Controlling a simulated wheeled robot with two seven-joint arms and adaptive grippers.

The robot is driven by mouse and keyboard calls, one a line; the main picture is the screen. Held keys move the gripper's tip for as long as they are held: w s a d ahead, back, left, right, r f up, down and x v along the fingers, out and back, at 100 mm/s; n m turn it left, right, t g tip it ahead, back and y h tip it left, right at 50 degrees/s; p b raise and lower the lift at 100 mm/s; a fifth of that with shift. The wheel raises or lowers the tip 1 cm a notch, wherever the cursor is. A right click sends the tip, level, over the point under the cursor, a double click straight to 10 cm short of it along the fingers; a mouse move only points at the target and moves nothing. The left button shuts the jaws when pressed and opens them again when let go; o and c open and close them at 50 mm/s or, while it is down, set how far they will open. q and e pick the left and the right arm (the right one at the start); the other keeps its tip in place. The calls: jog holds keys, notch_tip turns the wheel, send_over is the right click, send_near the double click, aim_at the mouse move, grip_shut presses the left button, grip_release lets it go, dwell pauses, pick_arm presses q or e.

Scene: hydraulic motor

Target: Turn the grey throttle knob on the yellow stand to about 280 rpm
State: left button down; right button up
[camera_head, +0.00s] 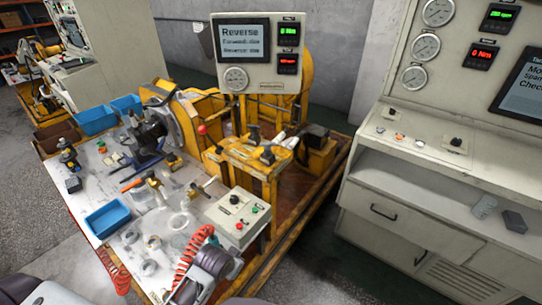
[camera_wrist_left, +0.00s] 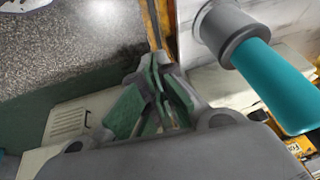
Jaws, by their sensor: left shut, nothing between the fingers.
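The yellow stand (camera_head: 250,158) is in the middle of the head view, beside the cluttered work table. A small dark grey knob-like part (camera_head: 267,154) sits on its top, and a dark lever-like part (camera_head: 253,135) stands behind it. I cannot tell for certain which is the throttle knob. The display panel (camera_head: 255,55) above reads "Reverse" and a green 0 Nm; its red figure is too small to read. My left gripper (camera_wrist_left: 158,68) shows in the left wrist view with its green-padded fingers shut and empty. My right gripper is not in view.
A white control box (camera_head: 237,216) with buttons stands on the work table's (camera_head: 85,205) front right. A blue tray (camera_head: 108,218) and red coiled hoses (camera_head: 190,255) are nearby. A cream console (camera_head: 440,150) stands right. A teal-handled part (camera_wrist_left: 275,85) is close beside my left gripper.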

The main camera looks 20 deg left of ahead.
pick_arm(q)
jog(key=w+a+r+m+t+h, duration=0.1)
jog(key=w+r+m+t+h, duration=0.7)
jog(key=w+r+m, duration=1.1)
jog(key=shift+w+r+m+t+h+b, duration=0.35)
jog(key=shift+w+m+t, duration=1.1)
jog(key=shift+t, duration=0.95)
jog(key=shift+w+a, duration=0.1)
jog(key=shift+w, duration=0.15)
